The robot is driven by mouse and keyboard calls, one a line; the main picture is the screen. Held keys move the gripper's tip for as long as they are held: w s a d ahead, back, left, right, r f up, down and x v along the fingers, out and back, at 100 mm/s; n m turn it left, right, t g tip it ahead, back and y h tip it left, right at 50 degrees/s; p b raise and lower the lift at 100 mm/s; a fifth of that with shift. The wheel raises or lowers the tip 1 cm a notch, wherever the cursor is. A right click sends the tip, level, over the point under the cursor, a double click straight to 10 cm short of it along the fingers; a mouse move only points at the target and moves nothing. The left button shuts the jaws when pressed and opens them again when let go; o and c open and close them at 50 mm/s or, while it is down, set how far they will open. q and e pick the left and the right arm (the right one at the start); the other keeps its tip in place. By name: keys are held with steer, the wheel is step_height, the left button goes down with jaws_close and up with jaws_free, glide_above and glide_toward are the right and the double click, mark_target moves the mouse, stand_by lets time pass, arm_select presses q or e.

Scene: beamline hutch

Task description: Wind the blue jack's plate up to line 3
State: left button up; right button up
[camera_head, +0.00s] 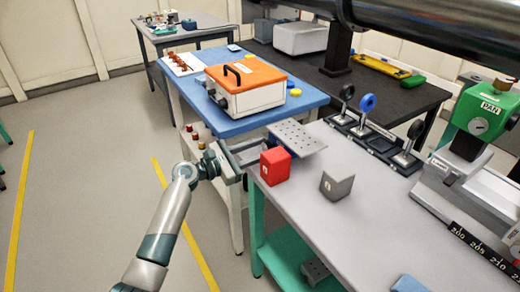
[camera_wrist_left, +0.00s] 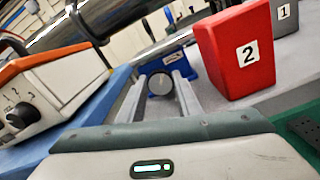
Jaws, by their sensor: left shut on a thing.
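The blue jack (camera_wrist_left: 187,66) shows in the left wrist view as a blue body with a round grey knob (camera_wrist_left: 159,84) facing me. In the head view its perforated grey plate (camera_head: 297,138) shows at the near left of the grey bench, and the body below is mostly hidden. My left gripper (camera_head: 249,156) reaches in from the left at the bench edge. In the left wrist view its two fingers (camera_wrist_left: 160,88) are on either side of the knob, shut on it. I cannot make out the line marks or the plate's height. My right gripper is not in view.
A red block marked 2 (camera_head: 275,166) stands close beside my left gripper, with a grey block marked 1 (camera_head: 340,183) to its right. An orange-topped box (camera_head: 246,84) sits on the blue table behind. Optics on posts (camera_head: 362,112) stand farther right. The bench front is largely clear.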

arm_select(q)
steer(key=o, duration=1)
steer(key=shift+o, duration=0.2)
steer(key=shift+s+a, duration=0.1)
steer(key=shift+a, duration=0.1)
steer(key=b+v, duration=0.1)
steer(key=v, duration=1.6)
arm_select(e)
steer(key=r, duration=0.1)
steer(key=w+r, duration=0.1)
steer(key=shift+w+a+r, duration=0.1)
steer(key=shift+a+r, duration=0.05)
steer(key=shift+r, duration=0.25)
arm_select(q)
steer(key=shift+c, duration=0.3)
